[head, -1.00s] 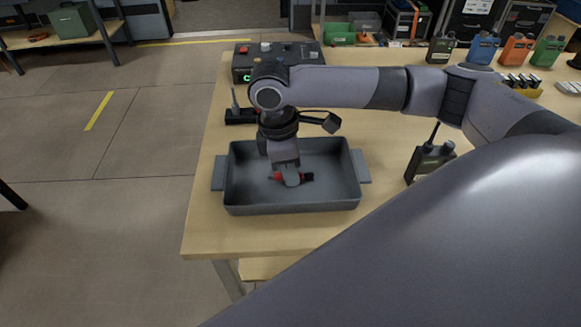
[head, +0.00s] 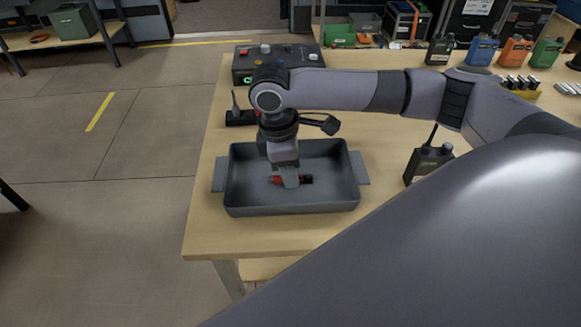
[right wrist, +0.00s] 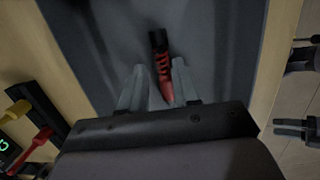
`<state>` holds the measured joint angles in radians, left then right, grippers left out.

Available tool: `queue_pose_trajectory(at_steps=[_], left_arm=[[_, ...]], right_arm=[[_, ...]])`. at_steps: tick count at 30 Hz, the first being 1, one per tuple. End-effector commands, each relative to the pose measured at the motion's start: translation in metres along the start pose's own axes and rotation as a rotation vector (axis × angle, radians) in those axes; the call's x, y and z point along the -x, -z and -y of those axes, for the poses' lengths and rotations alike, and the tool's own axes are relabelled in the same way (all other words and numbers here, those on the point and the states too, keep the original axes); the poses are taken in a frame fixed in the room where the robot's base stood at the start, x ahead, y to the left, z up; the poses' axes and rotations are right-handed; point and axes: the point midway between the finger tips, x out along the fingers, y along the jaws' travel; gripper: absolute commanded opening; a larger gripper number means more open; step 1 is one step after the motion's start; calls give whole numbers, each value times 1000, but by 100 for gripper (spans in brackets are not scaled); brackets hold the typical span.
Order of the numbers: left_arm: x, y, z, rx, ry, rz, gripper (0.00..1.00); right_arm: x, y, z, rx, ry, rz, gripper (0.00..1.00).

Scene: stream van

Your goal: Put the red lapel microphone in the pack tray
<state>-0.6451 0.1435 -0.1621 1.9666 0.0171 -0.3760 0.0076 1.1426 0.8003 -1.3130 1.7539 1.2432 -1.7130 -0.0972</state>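The red lapel microphone (head: 306,179), red with a black end, lies inside the grey pack tray (head: 232,190) on the table. In the right wrist view, the microphone (right wrist: 162,65) lies on the tray floor (right wrist: 215,45), its red tip between my fingers. My right gripper (head: 291,181) is down inside the tray over the microphone and hides part of it. In the right wrist view, my right gripper (right wrist: 160,90) has its fingers apart, with gaps beside the microphone. My left gripper is not in view.
A control box with coloured knobs (head: 300,62) and a black device (head: 240,117) stand behind the tray. A dark radio (head: 430,162) stands to its right. Several coloured radios (head: 482,50) line the back right. The table's front left corner (head: 205,235) is clear.

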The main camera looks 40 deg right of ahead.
Motion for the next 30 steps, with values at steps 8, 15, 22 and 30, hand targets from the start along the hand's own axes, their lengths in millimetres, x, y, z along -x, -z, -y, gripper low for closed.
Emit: queue_pose_trajectory(at_steps=[8, 15, 22, 30], left_arm=[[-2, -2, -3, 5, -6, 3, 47], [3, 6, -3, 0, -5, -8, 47], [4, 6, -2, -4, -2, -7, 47], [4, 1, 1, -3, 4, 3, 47]], right_arm=[[20, 1, 10, 20, 27, 9, 43], [79, 0, 7, 16, 21, 8, 43], [113, 0, 5, 13, 21, 9, 43], [122, 0, 5, 12, 20, 10, 43]])
